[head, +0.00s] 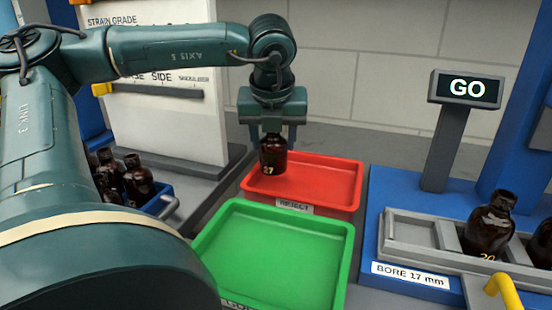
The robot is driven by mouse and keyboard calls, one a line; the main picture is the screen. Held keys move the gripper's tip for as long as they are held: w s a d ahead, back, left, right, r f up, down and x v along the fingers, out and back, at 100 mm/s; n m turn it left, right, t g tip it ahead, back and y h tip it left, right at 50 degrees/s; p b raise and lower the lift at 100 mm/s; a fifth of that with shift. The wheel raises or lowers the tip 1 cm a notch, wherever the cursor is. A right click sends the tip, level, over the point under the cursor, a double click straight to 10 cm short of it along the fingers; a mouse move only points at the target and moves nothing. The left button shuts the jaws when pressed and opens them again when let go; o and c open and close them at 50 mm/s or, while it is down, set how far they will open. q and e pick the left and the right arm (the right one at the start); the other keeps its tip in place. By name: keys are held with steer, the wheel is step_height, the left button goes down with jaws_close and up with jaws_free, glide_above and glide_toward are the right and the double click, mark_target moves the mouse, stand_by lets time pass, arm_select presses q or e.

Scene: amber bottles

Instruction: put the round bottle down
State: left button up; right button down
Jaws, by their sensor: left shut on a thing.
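My left gripper (272,133) is shut on a dark amber round bottle (273,157), marked with a number ending in 7. The bottle hangs upright over the left back part of the red tray (335,207), labelled REJECT; whether its base touches the tray floor I cannot tell. The gripper hides the bottle's neck. The green tray (335,272) stands in front of the red one and is empty. Its label is partly cut off by the lower edge of the picture. My right gripper does not show.
Several amber bottles (138,180) stand in a blue crate (160,203) at the left, partly behind my arm. At the right, a blue station labelled BORE 17 mm holds an amber bottle (489,226) in a grey trough (425,246). A GO sign (466,88) stands behind it.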

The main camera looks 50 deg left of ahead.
mark_target(273, 155)
arm_select(q)
step_height(273, 155, down, 3)
steer(key=shift+f, duration=0.4)
steer(key=shift+f+b, duration=0.1)
steer(key=shift+b, duration=0.25)
steer(key=o, duration=1)
